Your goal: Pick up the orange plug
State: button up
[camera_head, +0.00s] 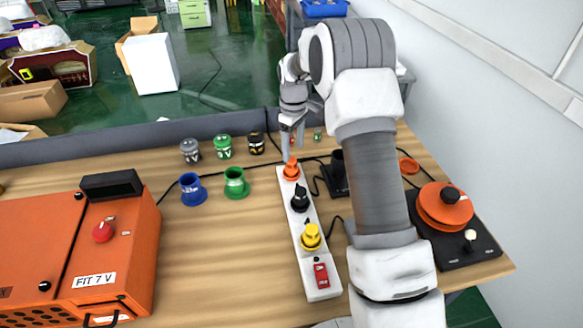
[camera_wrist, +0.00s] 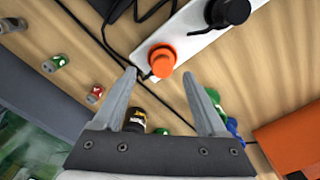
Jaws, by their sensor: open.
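The orange plug (camera_head: 291,169) sits upright at the far end of the white power strip (camera_head: 306,243). A black plug (camera_head: 300,199) and a yellow plug (camera_head: 311,238) sit further down the same strip. My gripper (camera_head: 287,140) is above and just behind the orange plug in the head view. In the wrist view the orange plug (camera_wrist: 162,60) lies a little beyond the tips of my gripper (camera_wrist: 161,72), roughly centred between them. The fingers are spread and empty. The black plug (camera_wrist: 228,12) also shows there, beyond the orange one.
Blue (camera_head: 193,189) and green (camera_head: 236,183) cups stand left of the strip. Small jars, including a black one (camera_head: 256,143), stand behind. An orange machine (camera_head: 75,262) fills the left; an orange-topped black device (camera_head: 446,207) is at right. Dark cables run across the table.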

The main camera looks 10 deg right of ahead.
aim_at(292, 159)
jog(key=f, duration=0.5)
jog(key=shift+a+f+p, duration=0.1)
jog(key=shift+a+p, duration=0.15)
jog(key=shift+p, duration=0.05)
grip_shut()
